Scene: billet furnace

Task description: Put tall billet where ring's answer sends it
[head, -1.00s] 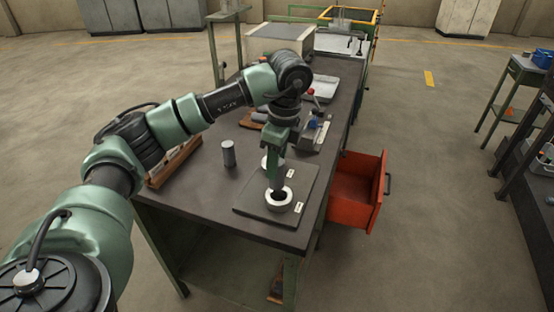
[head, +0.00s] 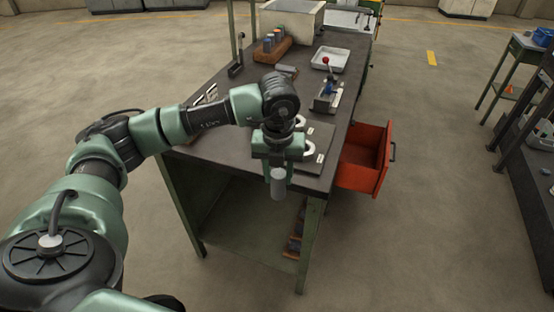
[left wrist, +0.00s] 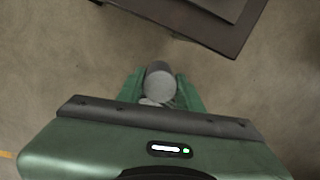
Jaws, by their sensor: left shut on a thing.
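My left gripper (head: 278,166) is shut on a grey cylindrical billet (head: 278,185), held upright in the air just off the table's front edge. In the left wrist view the billet's round end (left wrist: 160,85) sits between the green fingers, over the floor. I cannot tell its height against other billets. Two white rings show on the dark plate (head: 318,146), a near one (head: 308,147) and a far one (head: 300,121), partly hidden by my arm. Labels lie beside them, too small to read. My right gripper is not in view.
A red drawer (head: 362,165) stands open on the right side. The floor in front is clear.

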